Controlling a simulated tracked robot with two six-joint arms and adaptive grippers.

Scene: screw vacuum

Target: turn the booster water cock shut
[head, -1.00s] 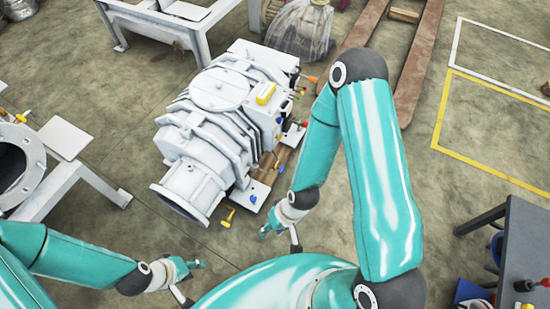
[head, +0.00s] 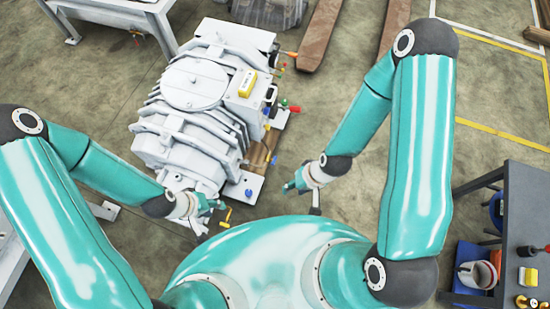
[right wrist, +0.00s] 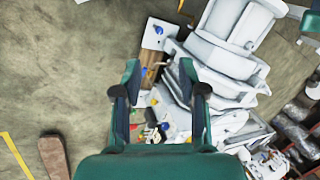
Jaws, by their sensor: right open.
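The white pump unit (head: 160,147) lies in the middle left of the head view. Small coloured valve handles line its right side: a red one (head: 295,110), a blue one (head: 248,193) near its front, and a yellow one (head: 226,217) at the front end. I cannot tell which is the booster water cock. My right gripper (head: 288,187) is right of the blue handle, apart from it. In the right wrist view its fingers (right wrist: 160,80) are spread and empty, facing the handles. My left gripper (head: 218,204) is by the yellow handle; its jaws are too small to read.
A dark workbench (head: 520,215) with containers and small items stands at the right. A white frame (head: 125,13) stands at the back left, and wooden beams (head: 325,35) lie on the floor behind. The floor between the pump unit and the workbench is mostly clear.

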